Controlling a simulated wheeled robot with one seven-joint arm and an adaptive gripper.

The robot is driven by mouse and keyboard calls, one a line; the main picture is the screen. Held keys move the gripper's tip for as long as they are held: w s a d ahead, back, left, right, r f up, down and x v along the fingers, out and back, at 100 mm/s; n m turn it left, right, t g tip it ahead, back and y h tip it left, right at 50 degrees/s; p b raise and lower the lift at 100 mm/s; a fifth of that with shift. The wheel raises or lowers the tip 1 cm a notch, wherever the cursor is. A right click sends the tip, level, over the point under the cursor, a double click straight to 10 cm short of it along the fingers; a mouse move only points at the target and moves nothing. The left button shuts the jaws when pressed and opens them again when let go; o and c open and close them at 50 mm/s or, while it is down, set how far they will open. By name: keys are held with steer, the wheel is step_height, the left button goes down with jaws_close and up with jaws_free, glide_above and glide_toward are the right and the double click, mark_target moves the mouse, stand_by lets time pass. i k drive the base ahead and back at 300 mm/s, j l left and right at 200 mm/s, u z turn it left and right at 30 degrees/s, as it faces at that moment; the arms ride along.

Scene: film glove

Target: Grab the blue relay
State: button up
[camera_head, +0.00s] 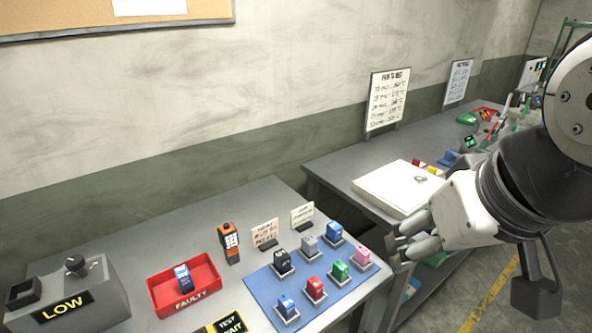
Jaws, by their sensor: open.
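Several small coloured relays stand on square bases on a blue mat (262,283) on the near table. One blue relay (286,305) is at the mat's front left. Another blue one (334,231) is at its back right. A third blue block (183,276) sits in a red tray (157,297) labelled FAULTY. Black (282,260), grey-blue (310,243), red (315,287), green (340,270) and pink (362,254) relays share the mat. My gripper (398,246) is open and empty, right of the mat and apart from the relays as seen here.
A grey box (100,298) marked LOW stands at the left. An orange handheld meter (229,242) and small sign cards (264,234) stand behind the mat. A second table (345,172) at the right holds a white slab (385,185) and other items.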

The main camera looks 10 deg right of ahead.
mark_target(334, 231)
steer(key=k, duration=0.65)
steer(key=i+l+u, duration=0.25)
steer(key=i+l, duration=0.15)
steer(key=l, duration=0.2)
steer(key=i+l+u, duration=0.25)
steer(key=l, duration=0.4)
steer(key=i+l+u, duration=0.1)
steer(key=i+l, duration=0.15)
steer(key=i+l+u, duration=0.15)
steer(key=l, duration=0.3)
steer(key=i+l+u, duration=0.1)
steer(key=l, duration=0.25)
steer(key=i+l+u, duration=0.15)
steer(key=l, duration=0.25)
